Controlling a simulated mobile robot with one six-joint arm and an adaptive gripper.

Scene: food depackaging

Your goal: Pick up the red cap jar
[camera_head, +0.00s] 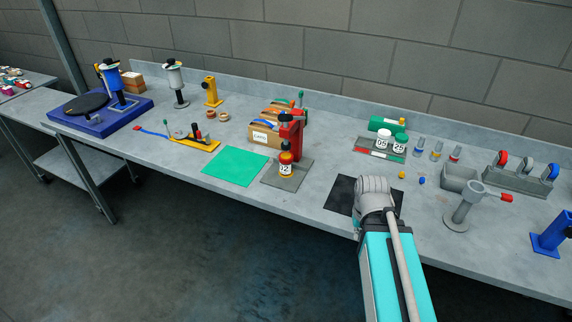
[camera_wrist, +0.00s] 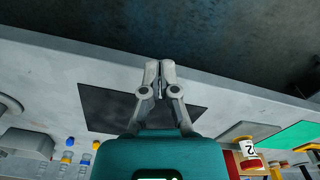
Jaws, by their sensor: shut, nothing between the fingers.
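An amber jar (camera_head: 286,158) with a white label reading 12 stands upright on a grey plate at the red press. Its top looks reddish, but I cannot clearly tell cap from press. In the wrist view my gripper (camera_wrist: 159,64) is shut and empty, above the front of the table near the black mat (camera_wrist: 95,105). The labelled amber jar shows at the lower right there (camera_wrist: 245,150), apart from my gripper.
The red press (camera_head: 291,128) stands directly behind the amber jar. A green mat (camera_head: 235,167) lies to its left. A cardboard box (camera_head: 264,135) stands behind.

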